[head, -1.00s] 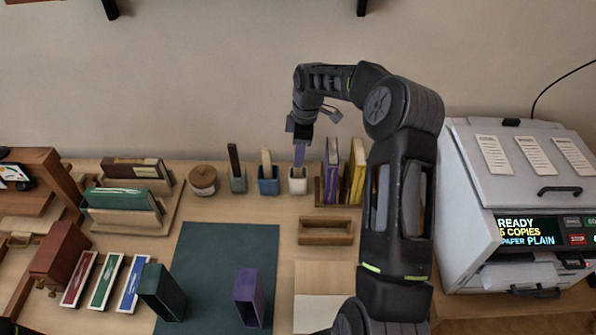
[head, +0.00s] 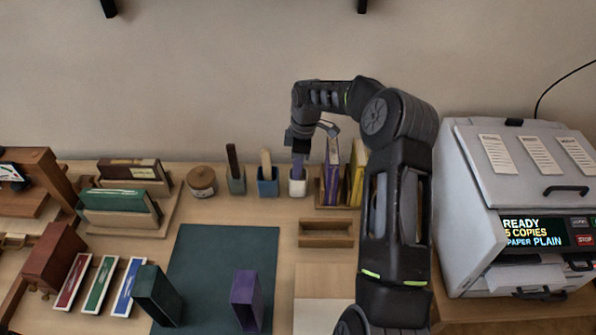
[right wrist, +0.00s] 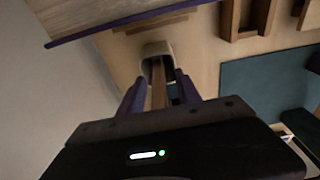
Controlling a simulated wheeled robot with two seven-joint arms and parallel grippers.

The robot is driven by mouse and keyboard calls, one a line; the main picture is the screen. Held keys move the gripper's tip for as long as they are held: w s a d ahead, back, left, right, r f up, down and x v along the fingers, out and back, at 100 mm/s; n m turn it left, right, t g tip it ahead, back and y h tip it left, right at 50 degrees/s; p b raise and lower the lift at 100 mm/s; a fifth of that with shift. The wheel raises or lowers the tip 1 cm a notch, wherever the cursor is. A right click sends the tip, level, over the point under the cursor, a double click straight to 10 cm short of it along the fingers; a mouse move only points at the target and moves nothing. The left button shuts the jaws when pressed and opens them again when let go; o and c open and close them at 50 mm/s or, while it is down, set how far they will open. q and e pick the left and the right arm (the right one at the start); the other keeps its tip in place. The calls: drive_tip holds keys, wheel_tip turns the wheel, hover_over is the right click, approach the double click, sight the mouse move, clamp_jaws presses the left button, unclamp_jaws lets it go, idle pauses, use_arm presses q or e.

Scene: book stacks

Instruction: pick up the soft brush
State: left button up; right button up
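Three cups stand in a row at the back of the table: a grey-green cup (head: 236,186) with a dark handle, a blue cup (head: 268,187) with a pale wooden handle, and a white cup (head: 297,187). My right gripper (head: 298,170) points down over the white cup. In the right wrist view, a brown wooden handle (right wrist: 159,88) rises from the white cup (right wrist: 155,49) between my two purple fingers, with narrow gaps beside it. I take it for the soft brush; its bristles are hidden. My left gripper is not in view.
A rack of upright purple and yellow books (head: 333,182) stands close to the right of the white cup. A lidded round jar (head: 202,182) is left of the cups. An empty wooden tray (head: 326,233) lies in front. A copier (head: 515,215) stands at the right.

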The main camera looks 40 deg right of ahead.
drive_tip(key=shift+c, duration=0.2)
clamp_jaws()
idle(0.5)
